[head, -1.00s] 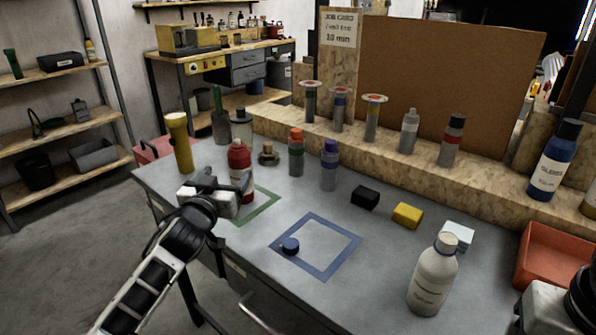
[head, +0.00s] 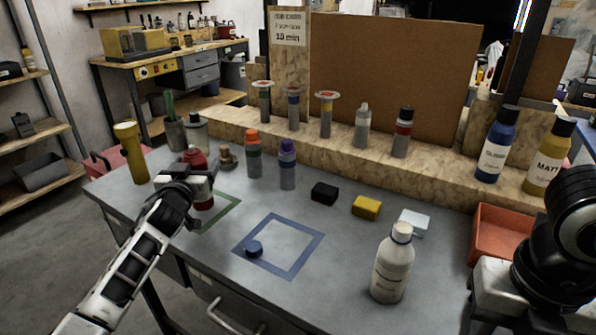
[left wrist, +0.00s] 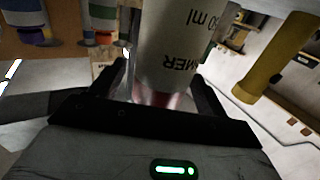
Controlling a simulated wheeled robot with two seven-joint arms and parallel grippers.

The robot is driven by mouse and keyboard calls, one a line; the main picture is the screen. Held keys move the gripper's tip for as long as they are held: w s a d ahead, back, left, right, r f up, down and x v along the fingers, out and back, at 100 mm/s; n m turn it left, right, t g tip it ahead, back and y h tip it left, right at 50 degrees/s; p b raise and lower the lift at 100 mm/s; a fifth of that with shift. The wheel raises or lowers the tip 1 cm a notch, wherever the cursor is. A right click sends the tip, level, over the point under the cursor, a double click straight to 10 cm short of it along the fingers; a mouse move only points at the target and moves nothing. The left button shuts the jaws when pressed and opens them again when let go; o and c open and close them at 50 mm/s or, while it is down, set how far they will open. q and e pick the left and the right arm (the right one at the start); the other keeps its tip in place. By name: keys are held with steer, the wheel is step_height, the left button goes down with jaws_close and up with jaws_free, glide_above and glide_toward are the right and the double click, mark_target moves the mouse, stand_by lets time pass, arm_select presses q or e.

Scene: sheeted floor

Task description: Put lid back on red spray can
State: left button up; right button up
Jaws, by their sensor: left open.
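The red spray can (head: 195,158) stands upright at the green taped square (head: 222,212) on the table's left side; its middle is largely hidden behind my left gripper (head: 192,184) in the head view. In the left wrist view the can's pale label (left wrist: 175,45) stands between the two fingers of my left gripper (left wrist: 165,85), which is open around it; I cannot tell whether either finger touches. A small dark blue lid (head: 254,249) lies inside the blue taped square (head: 318,240). My right gripper (head: 492,290) shows partly at the right edge; its fingers are unclear.
A yellow flashlight (head: 131,153), an orange-topped bottle (head: 253,155) and a purple-topped bottle (head: 288,166) stand near the can. A white bottle (head: 392,270) stands at the front right. Black (head: 324,193) and yellow (head: 366,207) blocks and a red bin (head: 500,235) lie beyond.

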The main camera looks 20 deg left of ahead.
arm_select(q)
steer(key=shift+x, duration=0.85)
steer(key=c, duration=1.2)
steer(key=shift+r, duration=0.1)
